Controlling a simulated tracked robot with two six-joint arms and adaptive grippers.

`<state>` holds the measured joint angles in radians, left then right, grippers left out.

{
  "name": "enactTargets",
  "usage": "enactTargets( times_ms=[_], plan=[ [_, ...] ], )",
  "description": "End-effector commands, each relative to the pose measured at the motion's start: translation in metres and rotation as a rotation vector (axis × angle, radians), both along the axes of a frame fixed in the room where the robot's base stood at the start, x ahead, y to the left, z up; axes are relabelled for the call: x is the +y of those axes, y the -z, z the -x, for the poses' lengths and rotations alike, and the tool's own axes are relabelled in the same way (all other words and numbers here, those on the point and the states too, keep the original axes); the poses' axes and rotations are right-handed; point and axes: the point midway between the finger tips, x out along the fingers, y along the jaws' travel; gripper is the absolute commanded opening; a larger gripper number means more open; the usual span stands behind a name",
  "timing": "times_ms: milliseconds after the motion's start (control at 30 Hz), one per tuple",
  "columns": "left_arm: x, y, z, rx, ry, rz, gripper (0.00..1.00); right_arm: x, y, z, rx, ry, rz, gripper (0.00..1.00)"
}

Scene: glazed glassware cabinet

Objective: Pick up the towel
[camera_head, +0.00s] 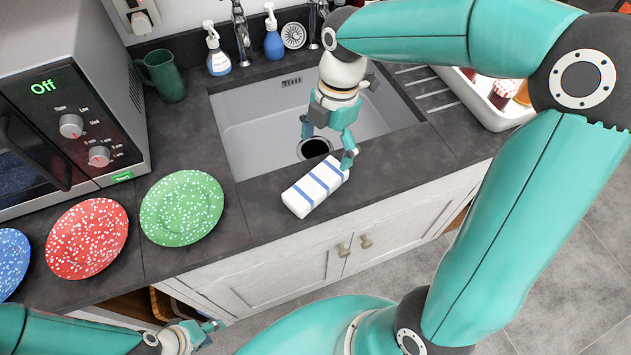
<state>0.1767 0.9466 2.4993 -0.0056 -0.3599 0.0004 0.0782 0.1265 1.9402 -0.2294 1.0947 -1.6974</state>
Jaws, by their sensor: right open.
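The towel (312,188) is a folded white block with blue stripes. It lies on the dark counter strip in front of the sink, close to the front edge. My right gripper (327,148) hangs over the sink's front side, just behind the towel. Its jaws are open with nothing between them. One fingertip overlaps the towel's far right corner in the picture; I cannot tell whether it touches. My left gripper (207,331) is low at the bottom left, in front of the cabinet and away from the towel. Its jaw opening is not clear.
The sink (250,124) with its tap (241,32) lies behind the towel. A green plate (182,207), a red plate (87,238) and a blue plate (12,262) lie to the left, by the microwave (62,95). A white dish rack (487,112) stands at the right.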

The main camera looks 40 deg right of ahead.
Motion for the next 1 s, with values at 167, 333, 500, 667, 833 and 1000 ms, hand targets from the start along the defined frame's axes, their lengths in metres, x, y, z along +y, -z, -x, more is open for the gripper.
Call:
enactTargets(
  times_ms=[167, 333, 500, 667, 833, 1000],
  plan=[
    [0.000, -0.002, 0.000, 0.000, 0.000, 0.000, 0.40, 0.004, 0.034, 0.002, 0.005, 0.002, 0.000, 0.94],
    [0.000, -0.002, 0.000, -0.001, 0.000, 0.000, 0.40, 0.007, 0.047, 0.002, 0.000, 0.003, 0.000, 0.94],
    [0.000, -0.006, 0.000, -0.001, 0.000, 0.000, 0.40, 0.012, 0.056, 0.003, 0.004, 0.003, 0.000, 0.94],
    [0.000, -0.013, 0.000, -0.001, 0.000, 0.000, 0.40, 0.024, 0.076, 0.006, 0.005, 0.001, -0.001, 0.94],
    [0.000, -0.014, 0.000, -0.001, 0.000, 0.000, 0.40, 0.026, 0.095, 0.005, 0.001, 0.005, 0.000, 0.94],
    [0.000, -0.014, 0.000, -0.001, 0.000, 0.000, 0.40, 0.026, 0.098, 0.005, 0.000, 0.005, 0.000, 0.94]
  ],
)
